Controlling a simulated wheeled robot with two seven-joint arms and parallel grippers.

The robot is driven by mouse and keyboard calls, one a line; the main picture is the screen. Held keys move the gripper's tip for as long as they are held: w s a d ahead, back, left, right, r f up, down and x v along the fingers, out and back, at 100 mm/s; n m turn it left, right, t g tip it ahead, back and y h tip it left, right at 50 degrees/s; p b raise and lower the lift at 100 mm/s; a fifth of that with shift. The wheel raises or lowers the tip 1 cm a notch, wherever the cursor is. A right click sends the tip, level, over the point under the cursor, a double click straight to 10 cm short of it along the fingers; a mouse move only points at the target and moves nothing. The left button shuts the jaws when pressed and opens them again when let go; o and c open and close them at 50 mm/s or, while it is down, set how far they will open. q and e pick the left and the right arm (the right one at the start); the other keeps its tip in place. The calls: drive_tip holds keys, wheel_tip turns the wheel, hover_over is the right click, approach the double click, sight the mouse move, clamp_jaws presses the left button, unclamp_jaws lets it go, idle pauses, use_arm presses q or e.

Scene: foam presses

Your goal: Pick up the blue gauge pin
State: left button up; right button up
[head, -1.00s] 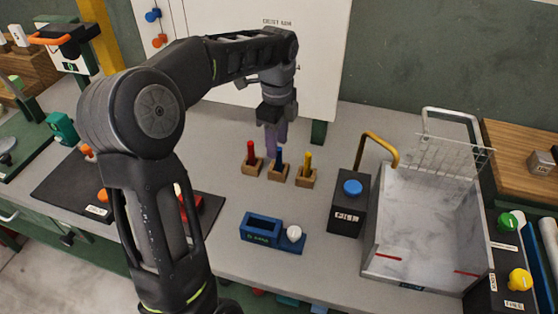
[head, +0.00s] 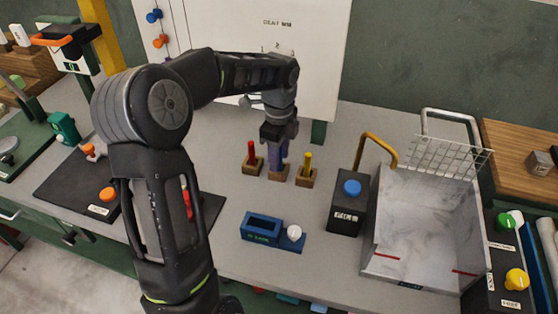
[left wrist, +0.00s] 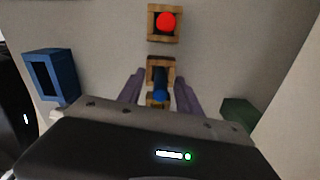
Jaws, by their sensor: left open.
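The blue gauge pin (left wrist: 160,82) stands in a small wooden block (left wrist: 160,64) in the middle of the left wrist view. My left gripper (left wrist: 160,88) is open, with one purple finger on each side of the pin. Gaps show between the fingers and the pin in that view. In the head view my left gripper (head: 277,158) points down over the middle wooden block (head: 278,173) and mostly hides the blue pin. My right gripper is out of view.
A red pin (head: 252,152) stands in a block to the left, a yellow pin (head: 307,163) in one to the right. A blue fixture (head: 262,229) with a white ball (head: 294,233), a black button box (head: 348,205) and a metal tray (head: 420,225) stand nearer and rightward.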

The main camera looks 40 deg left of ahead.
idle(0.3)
use_arm(q)
clamp_jaws()
idle(0.3)
